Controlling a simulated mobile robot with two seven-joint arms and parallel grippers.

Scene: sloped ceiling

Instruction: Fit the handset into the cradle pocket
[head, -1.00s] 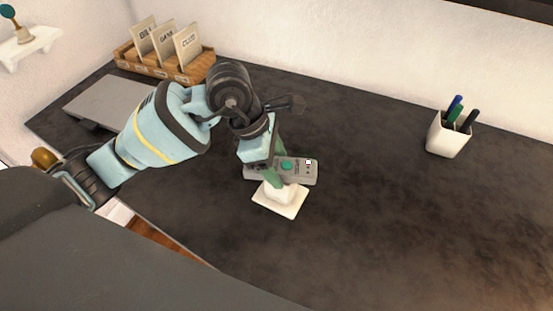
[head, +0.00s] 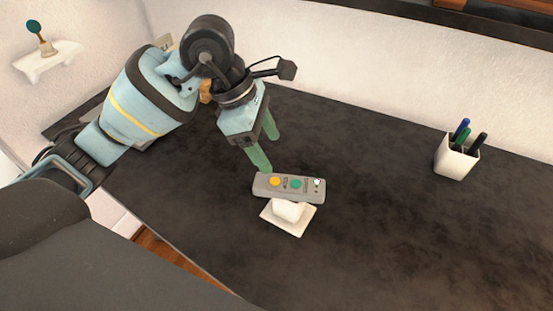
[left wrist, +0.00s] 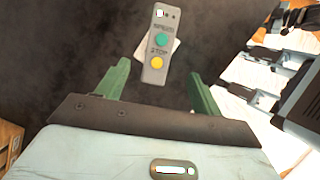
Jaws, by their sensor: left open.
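The handset (head: 262,187) is a grey bar with a yellow button and a green button. In the head view it lies across the top of the white cradle (head: 288,214), which has a square base. In the left wrist view the handset (left wrist: 156,42) covers most of the cradle. The pocket is hidden, so I cannot tell how deep the handset sits. My left gripper (head: 268,152) is open and empty, with its green fingers above and behind the handset, apart from it. My right gripper is not in view.
A white cup (head: 455,158) with several pens stands at the right on the dark desk (head: 380,210). A white wall shelf (head: 48,62) is at the upper left. The desk between cradle and cup is clear.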

